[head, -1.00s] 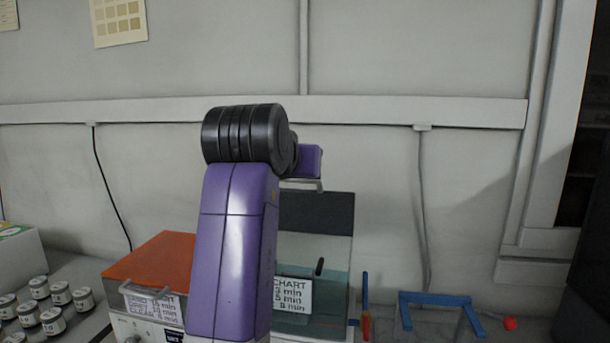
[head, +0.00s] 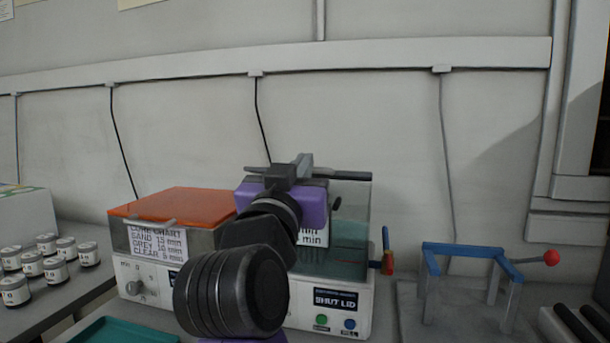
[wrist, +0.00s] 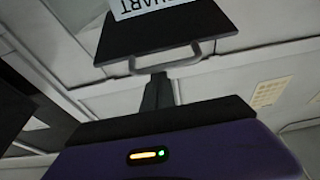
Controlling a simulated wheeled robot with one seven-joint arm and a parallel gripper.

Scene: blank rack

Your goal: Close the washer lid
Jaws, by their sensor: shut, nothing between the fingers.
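The right-hand washer (head: 335,310), a white box with a "SHUT LID" panel, stands on the bench, partly hidden behind my arm. Its lid (head: 352,200) stands raised at the back above the teal see-through tank (head: 350,250). In the wrist view the lid's dark panel (wrist: 150,32) shows upside down, with a grey loop handle (wrist: 165,62) on its edge and a chart label beyond. My gripper (head: 303,162) is shut and empty at the height of the lid's top edge. In the wrist view its fingertips (wrist: 157,80) are close to the handle; contact is unclear.
A second washer (head: 135,290) with a closed orange lid (head: 175,203) stands directly left. Several white jars (head: 55,272) are at far left, and a teal tray (head: 120,332) is in front. A blue-topped stand (head: 465,250) with a red ball (head: 551,258) is at right.

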